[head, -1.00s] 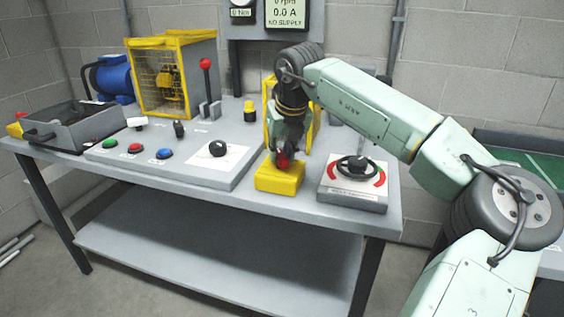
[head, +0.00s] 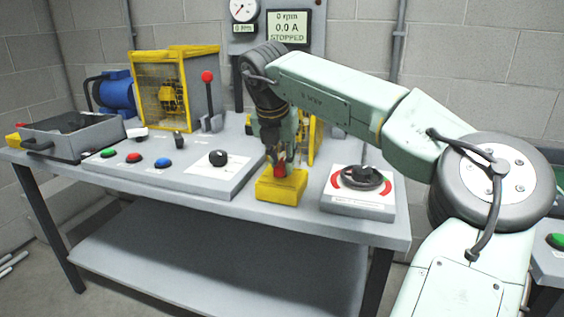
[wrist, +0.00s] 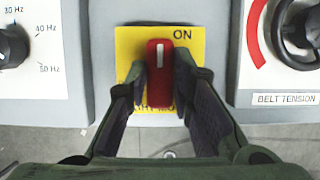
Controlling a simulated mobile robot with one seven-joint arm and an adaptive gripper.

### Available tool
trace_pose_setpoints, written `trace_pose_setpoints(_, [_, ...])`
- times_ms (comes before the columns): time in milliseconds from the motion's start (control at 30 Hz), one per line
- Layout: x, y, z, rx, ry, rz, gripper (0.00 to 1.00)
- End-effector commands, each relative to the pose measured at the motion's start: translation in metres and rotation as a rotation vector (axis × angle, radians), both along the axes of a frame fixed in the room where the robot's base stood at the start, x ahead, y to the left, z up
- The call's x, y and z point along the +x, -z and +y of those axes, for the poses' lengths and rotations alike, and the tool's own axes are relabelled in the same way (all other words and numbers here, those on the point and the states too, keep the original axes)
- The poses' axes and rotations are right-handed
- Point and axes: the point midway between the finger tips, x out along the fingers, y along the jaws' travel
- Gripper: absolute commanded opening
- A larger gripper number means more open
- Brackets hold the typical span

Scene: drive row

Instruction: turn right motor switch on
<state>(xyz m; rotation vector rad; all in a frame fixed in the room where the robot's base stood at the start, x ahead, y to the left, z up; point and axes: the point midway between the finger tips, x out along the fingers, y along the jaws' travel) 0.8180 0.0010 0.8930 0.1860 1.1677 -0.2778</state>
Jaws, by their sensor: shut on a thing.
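The right motor switch is a yellow box (head: 281,187) at the table's front edge with a red handle (head: 280,170) on top. In the wrist view the red handle (wrist: 159,75) has a white mark and lies lengthwise on the yellow plate (wrist: 127,45), below the word ON; the label under it is partly hidden. My gripper (head: 278,160) reaches down over the box. In the wrist view my gripper (wrist: 160,82) has a finger on each side of the red handle and is shut on it. The display (head: 289,27) reads 0 rpm, 0.0 A, STOPPED.
A belt tension wheel (head: 361,177) stands right of the box. To the left is a panel with a black knob (head: 218,158) and coloured buttons (head: 134,157). A yellow cage (head: 163,92), a red-topped lever (head: 208,95) and a blue motor (head: 112,88) are behind.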

Motion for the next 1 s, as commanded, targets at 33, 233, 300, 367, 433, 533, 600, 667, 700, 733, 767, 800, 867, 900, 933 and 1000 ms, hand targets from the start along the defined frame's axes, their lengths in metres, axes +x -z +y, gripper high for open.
trace_pose_setpoints(33, [-0.0001, 0.0001, 0.0005, -0.001, 0.006, 0.000, 0.00])
trace_pose_setpoints(233, [-0.0002, -0.0002, 0.0004, 0.001, 0.016, 0.001, 0.00])
trace_pose_setpoints(300, [-0.0002, -0.0002, 0.0004, 0.001, 0.016, 0.001, 0.00])
trace_pose_setpoints(367, [-0.0002, -0.0002, 0.0004, 0.001, 0.016, 0.001, 0.00])
trace_pose_setpoints(433, [-0.0002, -0.0002, 0.0003, 0.001, 0.016, 0.001, 0.00])
trace_pose_setpoints(533, [-0.0001, -0.0001, 0.0002, 0.001, 0.016, 0.001, 0.24])
trace_pose_setpoints(600, [-0.0001, -0.0001, 0.0002, 0.001, 0.016, 0.001, 0.29])
trace_pose_setpoints(667, [-0.0001, -0.0001, 0.0002, 0.001, 0.015, 0.001, 0.33])
trace_pose_setpoints(700, [-0.0001, -0.0001, 0.0002, 0.001, 0.015, 0.001, 0.36])
trace_pose_setpoints(733, [-0.0001, -0.0001, 0.0002, 0.001, 0.015, 0.001, 0.38])
trace_pose_setpoints(767, [-0.0001, -0.0001, 0.0001, 0.001, 0.015, 0.001, 0.40])
trace_pose_setpoints(800, [-0.0001, -0.0001, 0.0001, 0.001, 0.015, 0.000, 0.42])
trace_pose_setpoints(867, [-0.0001, -0.0001, 0.0001, 0.000, 0.014, 0.000, 0.42])
trace_pose_setpoints(900, [-0.0001, 0.0000, 0.0001, 0.000, 0.014, 0.000, 0.42])
trace_pose_setpoints(933, [-0.0001, 0.0000, 0.0001, 0.000, 0.014, 0.000, 0.42])
trace_pose_setpoints(1000, [-0.0001, 0.0000, 0.0001, 0.000, 0.014, 0.000, 0.42])
